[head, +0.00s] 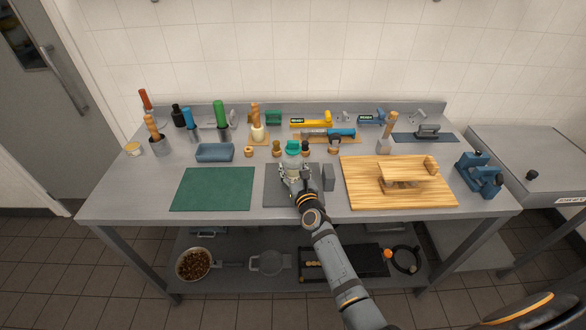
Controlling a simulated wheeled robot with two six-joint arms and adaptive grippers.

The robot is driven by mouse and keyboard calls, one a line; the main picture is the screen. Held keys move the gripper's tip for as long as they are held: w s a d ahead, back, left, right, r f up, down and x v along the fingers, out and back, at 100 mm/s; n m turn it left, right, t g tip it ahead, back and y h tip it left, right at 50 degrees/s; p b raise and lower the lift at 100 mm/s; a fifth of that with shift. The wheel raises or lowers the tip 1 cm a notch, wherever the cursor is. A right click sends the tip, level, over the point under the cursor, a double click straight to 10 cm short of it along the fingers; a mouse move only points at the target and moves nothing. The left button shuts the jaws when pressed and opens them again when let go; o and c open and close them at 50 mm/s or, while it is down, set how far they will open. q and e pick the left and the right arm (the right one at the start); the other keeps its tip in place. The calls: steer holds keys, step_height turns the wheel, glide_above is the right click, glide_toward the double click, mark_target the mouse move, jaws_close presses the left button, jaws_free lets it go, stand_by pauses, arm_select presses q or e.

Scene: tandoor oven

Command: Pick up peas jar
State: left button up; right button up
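A small clear jar with a teal-green lid (292,147) stands upright by the back edge of a dark grey mat, in the middle of the bench. Its contents are pale and too small to identify, and no peas label can be read. My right gripper (294,171) is at the jar's near side, with its fingers around or just in front of the lower body. The gripper hides the jar's base, and whether the fingers touch the glass cannot be told. My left gripper is not in view.
A grey block (328,177) stands close to the right of my gripper. Small wooden-topped jars (276,149) stand near the lid. A green mat (213,188) is clear at left. A wooden board (365,196) with a wooden stand lies at right. Tools line the back.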

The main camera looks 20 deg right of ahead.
steer(key=s+d+r+p, duration=0.6)
steer(key=s+r+p, duration=0.4)
steer(key=s+r, duration=0.1)
steer(key=shift+s+d+r, duration=0.3)
steer(key=shift+s+d, duration=0.1)
steer(key=shift+s, duration=0.2)
